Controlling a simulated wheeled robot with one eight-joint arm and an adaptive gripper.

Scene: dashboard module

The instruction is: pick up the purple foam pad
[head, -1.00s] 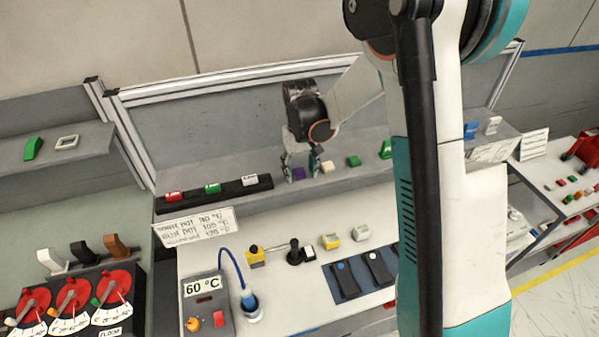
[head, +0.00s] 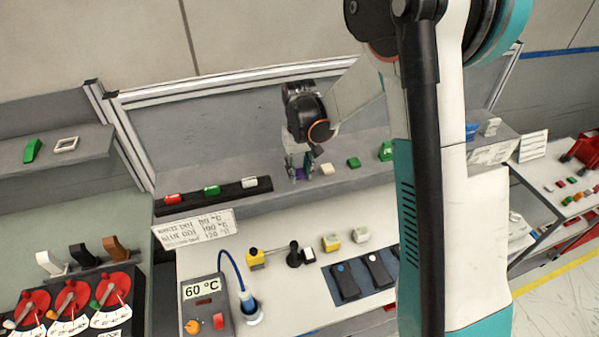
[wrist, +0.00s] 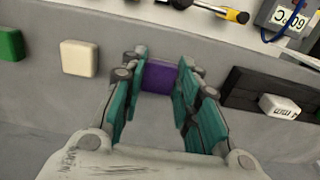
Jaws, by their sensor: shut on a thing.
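The purple foam pad (wrist: 158,77) is a small block on the grey ledge, between my gripper's teal fingers in the wrist view. In the head view only a bit of the pad (head: 300,174) shows between the fingers. My gripper (wrist: 160,80) is shut on the pad, with a finger on each side of it. In the head view my gripper (head: 299,168) points down at the ledge. I cannot tell whether the pad is lifted off the ledge.
A cream block (wrist: 79,58) and a green block (wrist: 10,45) sit on the ledge (head: 260,207) beside the pad. A black rack (head: 225,194) with red, green and white pieces is on the other side. The panel wall (head: 220,125) rises behind.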

